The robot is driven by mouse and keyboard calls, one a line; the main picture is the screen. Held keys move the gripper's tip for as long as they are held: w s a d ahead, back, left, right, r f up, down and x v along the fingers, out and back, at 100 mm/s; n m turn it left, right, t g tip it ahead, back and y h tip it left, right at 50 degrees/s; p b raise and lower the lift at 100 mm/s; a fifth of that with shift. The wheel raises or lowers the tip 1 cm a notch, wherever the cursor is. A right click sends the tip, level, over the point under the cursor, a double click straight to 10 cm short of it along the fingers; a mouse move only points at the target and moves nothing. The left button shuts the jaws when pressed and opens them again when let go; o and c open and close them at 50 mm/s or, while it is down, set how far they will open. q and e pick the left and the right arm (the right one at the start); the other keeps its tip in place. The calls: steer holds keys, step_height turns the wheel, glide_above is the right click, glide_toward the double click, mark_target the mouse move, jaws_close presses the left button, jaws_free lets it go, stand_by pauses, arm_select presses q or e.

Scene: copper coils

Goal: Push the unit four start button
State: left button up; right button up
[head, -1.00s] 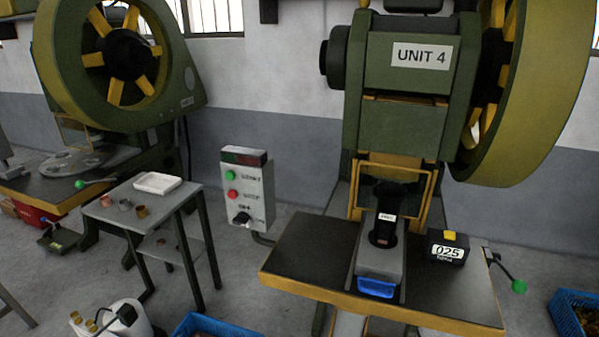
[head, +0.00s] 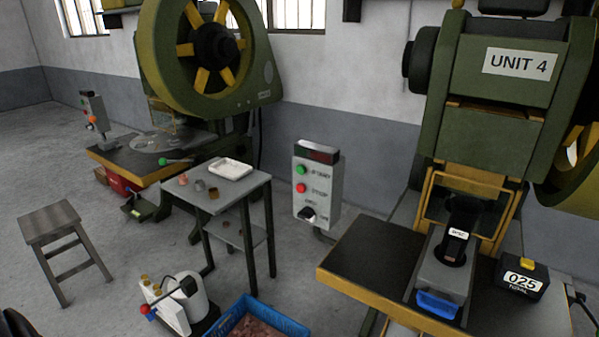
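The Unit 4 press (head: 505,100) stands at the right in the head view, with a "UNIT 4" label on its green body. A grey control box (head: 316,188) stands to its left on a post. It has a dark display on top, a green start button (head: 301,170), a red stop button (head: 301,188) and a black rotary knob (head: 307,213). The lettering beside the buttons is blurred. Neither of my grippers can be made out in this view; a dark shape at the bottom left corner is too cut off to identify.
A small table (head: 228,193) with a white tray (head: 231,169) stands left of the control box. A stool (head: 62,240), a white machine (head: 180,300) and a blue crate (head: 225,320) are on the floor. Another green press (head: 200,60) stands behind. The press table (head: 360,258) juts out at right.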

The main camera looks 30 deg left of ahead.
arm_select(q)
jaws_close()
stand_by(0.4)
stand_by(1.0)
